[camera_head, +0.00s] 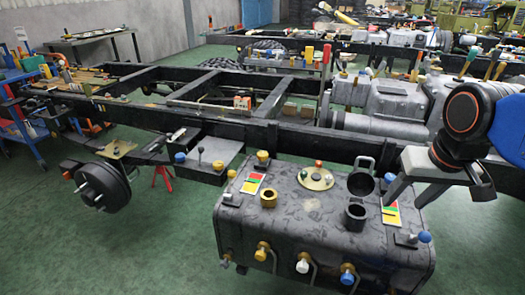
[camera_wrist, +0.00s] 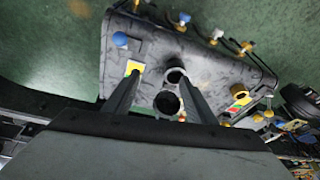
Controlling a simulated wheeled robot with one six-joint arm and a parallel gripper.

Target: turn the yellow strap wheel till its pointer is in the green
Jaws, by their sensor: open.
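The grey tank (camera_head: 310,215) stands beside the chassis frame. Several yellow knobs show on it: one at the back left (camera_head: 263,157), a smaller one (camera_head: 231,173), and one on the front face (camera_head: 262,251). I cannot tell for sure which is the strap wheel. A red, yellow and green plate (camera_head: 252,183) lies near the two at the left; no pointer can be read. My gripper (camera_head: 404,203) is open and empty over the tank's right end, away from the left knobs. In the wrist view its fingers (camera_wrist: 157,80) are apart, either side of a dark filler neck (camera_wrist: 167,104).
A second coloured plate (camera_head: 391,217) and a blue knob (camera_head: 425,237) are at the tank's right end. A raised open cap (camera_head: 362,179) and filler neck (camera_head: 355,213) stand between gripper and left knobs. Black frame rails (camera_head: 290,135) run behind. Green floor is free at front left.

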